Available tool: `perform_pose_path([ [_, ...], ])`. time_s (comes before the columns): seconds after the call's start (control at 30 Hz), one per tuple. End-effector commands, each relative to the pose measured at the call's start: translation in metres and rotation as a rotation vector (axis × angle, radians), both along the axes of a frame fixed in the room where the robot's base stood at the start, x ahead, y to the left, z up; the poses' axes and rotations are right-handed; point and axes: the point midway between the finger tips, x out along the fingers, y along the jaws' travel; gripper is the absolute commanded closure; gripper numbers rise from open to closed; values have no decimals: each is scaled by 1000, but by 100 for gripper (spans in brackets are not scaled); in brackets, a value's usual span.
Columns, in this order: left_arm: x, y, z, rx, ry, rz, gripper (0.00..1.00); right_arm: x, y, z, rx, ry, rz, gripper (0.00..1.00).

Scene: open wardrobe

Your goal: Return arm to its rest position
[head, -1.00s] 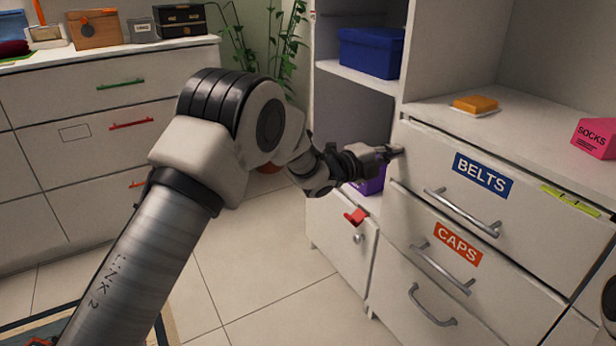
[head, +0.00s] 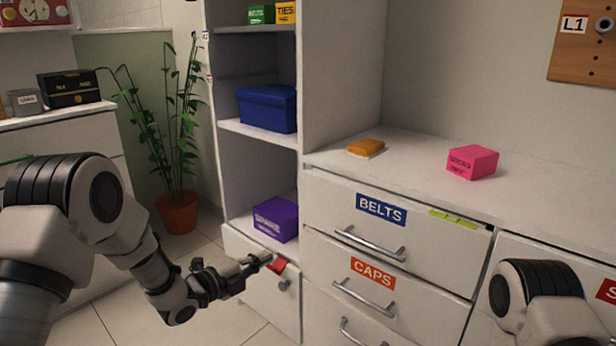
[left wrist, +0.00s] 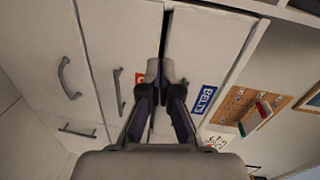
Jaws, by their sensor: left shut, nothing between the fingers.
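My left gripper (head: 262,261) is shut and empty. In the head view it appears in front of the low cabinet door, just left of a red tag (head: 279,265); I cannot tell if it touches anything. In the left wrist view its fingers (left wrist: 162,78) are together, pointing toward the white furniture fronts. The BELTS drawer (head: 323,212) and the CAPS drawer (head: 321,268) look closed in the head view. A link of my right arm shows at the lower right of the head view; its gripper is out of sight.
A blue box (head: 267,110) and a purple box (head: 275,219) sit on the open shelves. A pink box (head: 473,162) and an orange item (head: 366,146) lie on the counter. A potted plant (head: 178,212) stands on the floor behind my left arm.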

Motion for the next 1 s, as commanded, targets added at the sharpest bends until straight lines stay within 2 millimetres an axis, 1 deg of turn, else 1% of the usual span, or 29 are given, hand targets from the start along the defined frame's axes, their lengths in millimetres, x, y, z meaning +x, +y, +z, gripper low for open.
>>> perform_pose_path([
  [0.03,-17,-1,-42,-3,89,10,100,0,0,0,0,0,0,32],
  [0.07,-28,-1,-67,-6,146,26,100,0,0,0,0,0,0,32],
  [0.1,-46,1,-100,-12,236,55,100,0,0,0,0,0,0,32],
  [0.17,-76,6,-146,-38,389,116,100,0,0,0,0,0,0,32],
  [0.2,-98,10,-175,-62,499,168,100,0,0,0,0,0,0,32],
  [0.27,-136,18,-214,-103,670,260,100,0,0,0,0,0,0,32],
  [0.3,-164,24,-238,-134,788,334,100,0,0,0,0,0,0,32],
  [0.37,-207,34,-267,-182,961,460,100,0,0,0,0,0,0,32],
  [0.4,-235,40,-282,-215,1064,550,100,0,0,0,0,0,0,32],
  [0.43,-256,45,-291,-238,1139,620,100,0,0,0,0,0,0,32],
  [0.47,-275,50,-298,-263,1204,692,100,0,0,0,0,0,0,32],
  [0.5,-300,56,-305,-295,1285,793,100,0,0,0,0,0,0,32],
  [0.57,-336,65,-311,-345,1390,951,100,0,0,0,0,0,0,32],
  [0.6,-358,71,-313,-381,1450,1063,100,0,0,0,0,0,0,32],
  [0.67,-388,81,-309,-456,1519,1258,100,0,0,0,0,0,0,32],
  [0.7,-405,87,-307,-514,1550,1393,100,0,0,0,0,0,0,32],
  [0.73,-416,91,-305,-557,1564,1489,100,0,0,0,0,0,0,32],
  [0.8,-426,96,-304,-675,1565,1667,100,0,0,0,0,0,0,32],
  [0.83,-427,96,-305,-728,1565,1719,100,0,0,0,0,0,0,32],
  [0.9,-426,95,-266,-739,1563,1720,100,-1,0,38,0,2,0,32],
  [0.97,-426,95,-248,-737,1562,1718,100,0,0,57,0,-1,0,32],
  [1.0,-426,95,-236,-737,1562,1717,100,1,0,69,0,-2,0,32],
])
